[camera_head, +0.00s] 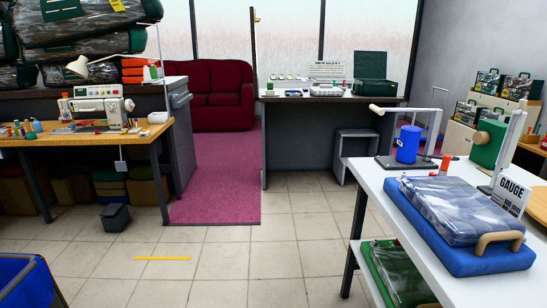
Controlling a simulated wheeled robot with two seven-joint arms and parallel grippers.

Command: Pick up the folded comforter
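A folded blue comforter in a clear bag (452,208) lies flat on the white table at the right, on a thicker blue layer (490,264). A tan handle (498,239) is at its near right end. A green bagged bundle (398,272) lies on the shelf below. More bagged bundles (82,32) are stacked on a high shelf at the upper left. I cannot tell from the picture alone which bundle the task means. Neither of my grippers is in view.
The white table (372,181) also holds a blue spool (408,145), a green roll (487,143) and a "GAUGE" sign (511,196). A sewing table (72,141) stands at the left, a blue bin (22,283) at bottom left. The tiled floor (240,255) between is clear.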

